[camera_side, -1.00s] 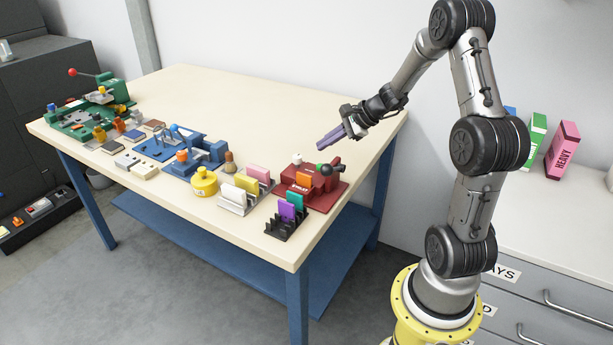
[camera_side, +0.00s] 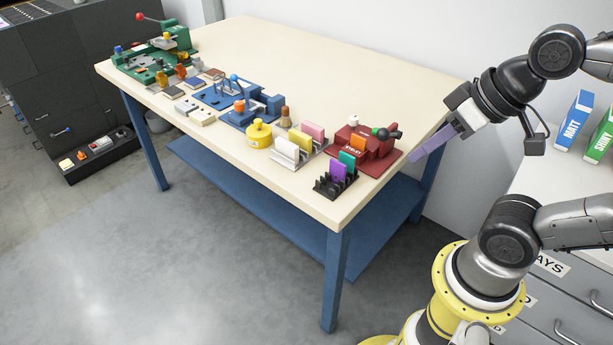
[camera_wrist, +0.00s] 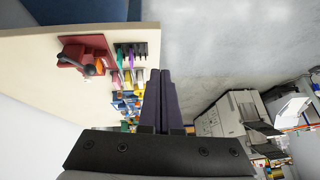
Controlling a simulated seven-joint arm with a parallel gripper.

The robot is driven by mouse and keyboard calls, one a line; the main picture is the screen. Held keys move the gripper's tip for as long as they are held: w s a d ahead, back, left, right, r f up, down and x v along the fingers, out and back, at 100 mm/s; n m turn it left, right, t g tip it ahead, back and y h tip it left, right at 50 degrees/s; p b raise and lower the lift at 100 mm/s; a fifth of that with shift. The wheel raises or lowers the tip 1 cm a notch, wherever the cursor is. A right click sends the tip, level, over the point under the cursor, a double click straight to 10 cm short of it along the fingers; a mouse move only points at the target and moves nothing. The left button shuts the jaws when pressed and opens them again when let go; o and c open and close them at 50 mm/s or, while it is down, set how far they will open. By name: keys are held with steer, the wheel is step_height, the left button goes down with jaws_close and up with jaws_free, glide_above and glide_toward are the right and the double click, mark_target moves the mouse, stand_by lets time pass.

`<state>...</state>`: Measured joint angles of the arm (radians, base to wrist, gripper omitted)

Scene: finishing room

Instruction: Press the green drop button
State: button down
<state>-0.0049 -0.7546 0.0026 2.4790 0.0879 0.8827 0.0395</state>
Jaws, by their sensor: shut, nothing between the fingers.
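I cannot make out a button marked as the drop button. My gripper (camera_side: 415,157) has long purple fingers, closed together and empty, pointing down-left by the table's right edge, right of the red machine. The fingers (camera_wrist: 160,72) point up the middle of the wrist view.
A black rack (camera_side: 335,188) with coloured cards, a card holder (camera_side: 290,152), a yellow pot (camera_side: 259,134), a blue fixture (camera_side: 250,112) and a green machine (camera_side: 155,60) line the table (camera_side: 330,75). Its back half is clear. A drawer cabinet (camera_side: 570,285) stands at right. Small devices (camera_side: 100,144) sit low at left.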

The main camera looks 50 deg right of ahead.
steer(key=shift+s+d+f+n+g+h, duration=0.2)
steer(key=shift+d+f, duration=0.1)
steer(key=shift+d, duration=0.1)
steer(key=shift+s+d+f+n+g+h, duration=0.1)
steer(key=shift+s+d+f+n+h, duration=0.1)
steer(key=shift+d+f, duration=0.15)
